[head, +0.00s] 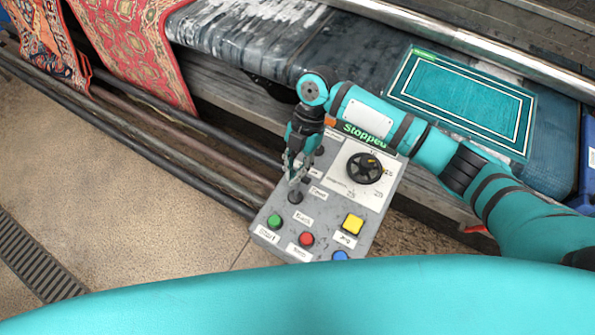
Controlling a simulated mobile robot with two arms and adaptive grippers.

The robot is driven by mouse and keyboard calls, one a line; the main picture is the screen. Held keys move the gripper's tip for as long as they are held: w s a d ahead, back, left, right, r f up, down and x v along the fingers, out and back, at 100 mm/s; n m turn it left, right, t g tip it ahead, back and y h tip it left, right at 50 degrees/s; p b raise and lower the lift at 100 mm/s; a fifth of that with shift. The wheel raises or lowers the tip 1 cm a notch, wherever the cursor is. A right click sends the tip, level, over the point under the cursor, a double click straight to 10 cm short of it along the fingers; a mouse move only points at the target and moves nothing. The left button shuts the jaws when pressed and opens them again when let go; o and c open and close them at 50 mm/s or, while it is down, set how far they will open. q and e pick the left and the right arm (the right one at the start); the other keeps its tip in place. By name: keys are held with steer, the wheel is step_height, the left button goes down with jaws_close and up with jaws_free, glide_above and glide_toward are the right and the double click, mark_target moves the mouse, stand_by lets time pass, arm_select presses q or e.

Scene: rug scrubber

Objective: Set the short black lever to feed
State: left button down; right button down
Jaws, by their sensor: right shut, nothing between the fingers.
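The grey control box (268,222) stands at the picture's lower middle. A short black lever (296,197) shows on its left part, just below the fingertips of my right gripper (295,176). The gripper is shut and empty and points down at the box. I cannot tell whether it touches the lever. The small labels around the lever are hard to read, so its setting is unclear. Another black knob (320,150) is partly hidden beside the gripper. My left gripper is not in view.
The box also carries a black handwheel (365,168), a yellow button (352,224), a green button (274,221), a red button (306,239) and a blue button (340,255). A green "Stopped" sign (364,134) shows above. A teal rug (460,100) lies on the belt behind.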

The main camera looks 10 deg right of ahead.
steer(key=w+d+r+b, duration=0.2)
steer(key=w+d+r, duration=0.1)
steer(key=w+r, duration=0.1)
steer(key=shift+w+d+r, duration=0.15)
steer(key=shift+w+d, duration=0.05)
steer(key=shift+w, duration=0.4)
